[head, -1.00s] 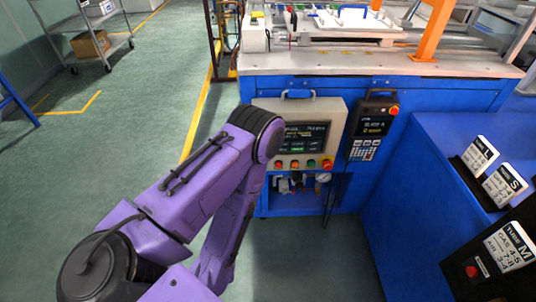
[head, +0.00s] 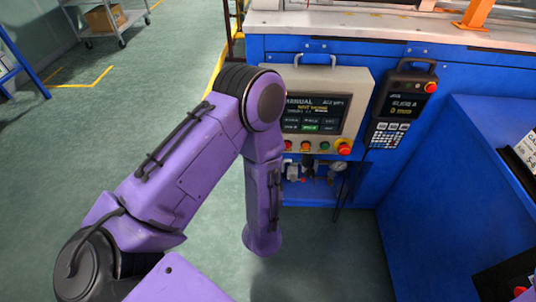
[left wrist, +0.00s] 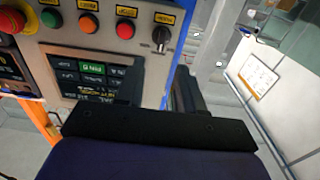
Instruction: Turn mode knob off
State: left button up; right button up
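The mode knob (left wrist: 160,39) is a small black rotary knob at the end of the button row in the left wrist view, under a yellow label. A light mark shows on its lower side in that view. It sits on the grey control panel (head: 357,93), whose knob end is hidden behind my left arm in the head view. My left gripper (left wrist: 158,88) is open and empty. Its two dark fingers are apart, below the knob in the wrist view, and seem not to touch it. My right gripper is not in view.
Beside the knob are a red button (left wrist: 125,28), an orange button (left wrist: 88,23), a green button (left wrist: 51,17) and an emergency stop (left wrist: 12,20). The panel's screen (head: 316,115) is lit. A handheld pendant (head: 402,103) hangs to the right on the blue machine.

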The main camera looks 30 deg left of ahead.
pick_arm(q)
jog(key=x, duration=0.7)
jog(key=shift+w+a, duration=0.25)
grip_shut()
